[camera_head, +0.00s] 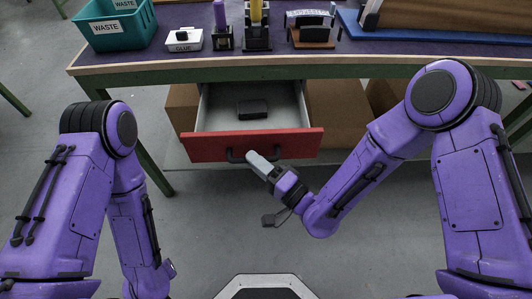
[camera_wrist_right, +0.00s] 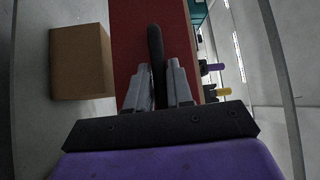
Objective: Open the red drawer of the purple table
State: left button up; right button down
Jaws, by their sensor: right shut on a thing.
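The red drawer (camera_head: 205,148) of the purple table (camera_head: 190,66) is pulled out in the head view, and its grey inside shows. A dark block (camera_head: 252,109) lies in it. My right gripper (camera_head: 257,160) is at the drawer's black handle (camera_head: 236,156), at the right part of its bar. In the right wrist view the handle (camera_wrist_right: 155,50) runs between the two grey fingers (camera_wrist_right: 157,88), in front of the red drawer front (camera_wrist_right: 128,40). The right gripper is shut on the handle. My left arm hangs at the left, and its gripper is not visible.
On the table stand a teal waste bin (camera_head: 122,30), a white glue box (camera_head: 184,40) and several holders with tools. A blue mat (camera_head: 420,34) lies at the right. Cardboard boxes (camera_head: 335,115) stand under the table. The floor before the drawer is clear.

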jog(key=shift+s, duration=0.15)
jog(key=c, duration=1.1)
grip_release()
jog(key=b+v, duration=0.1)
jog(key=v, duration=0.9)
jog(key=shift+s+d, duration=0.2)
